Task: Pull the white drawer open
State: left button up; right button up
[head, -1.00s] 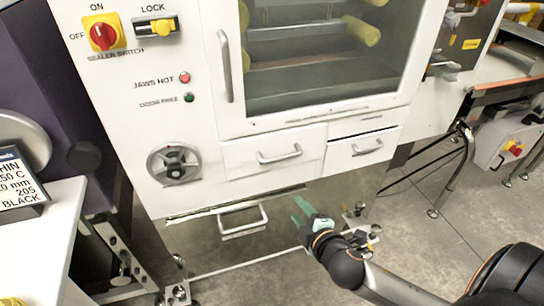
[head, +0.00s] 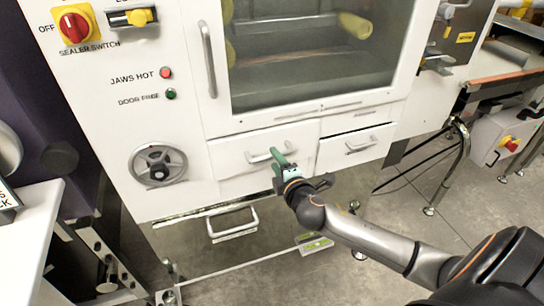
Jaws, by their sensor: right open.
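The wider white drawer (head: 236,161) is shut in the machine front, below the window. Its bar handle (head: 258,158) runs across its face and is partly covered by my right gripper. A narrower white drawer (head: 339,151) with its own bar handle sits to its right, also shut. My right gripper (head: 279,156), with green fingers, is open and empty. Its fingertips are at the right part of the wider drawer's handle; whether the bar lies between them I cannot tell. My left gripper is not in view.
A handwheel (head: 158,166) is to the left. The window door (head: 310,60) with a tall handle is above.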

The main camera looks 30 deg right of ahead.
aim_at(273, 158)
jog(key=shift+x, duration=1.75)
jog(key=shift+c, duration=0.3)
grip_shut()
